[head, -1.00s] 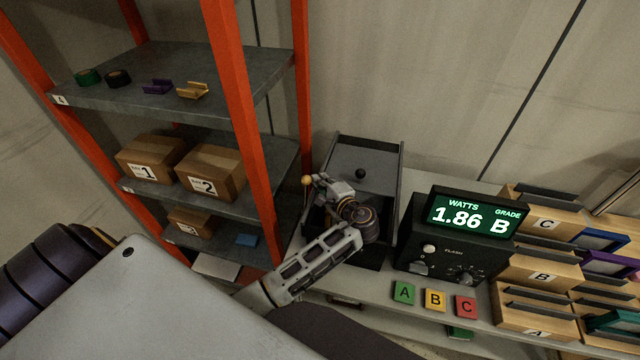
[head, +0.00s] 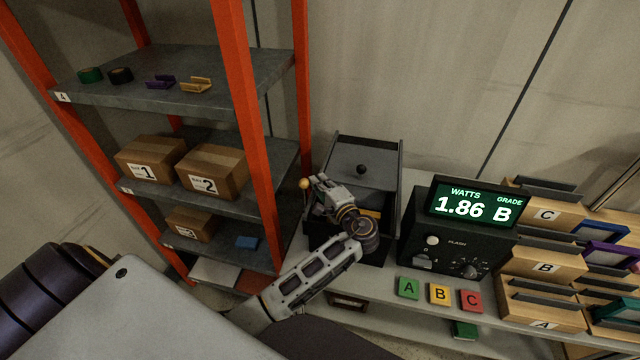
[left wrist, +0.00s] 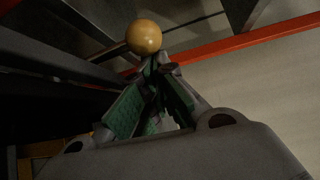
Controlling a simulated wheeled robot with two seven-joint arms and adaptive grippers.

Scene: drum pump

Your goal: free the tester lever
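The tester lever's yellow ball knob (head: 304,183) is at the left side of a dark open box (head: 393,195). The ball also shows large in the left wrist view (left wrist: 143,37). My left gripper (head: 314,183) is right beside the ball. In the left wrist view, its green-padded fingers (left wrist: 154,72) come together at the tips just below the ball. My right gripper is not in view.
An orange-framed shelf (head: 235,90) with cartons stands close on the left. Right of the box is a tester unit (head: 455,255) reading 1.86 B. Buttons A (head: 408,288), B and C are in front, and wooden racks (head: 545,265) stand at far right.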

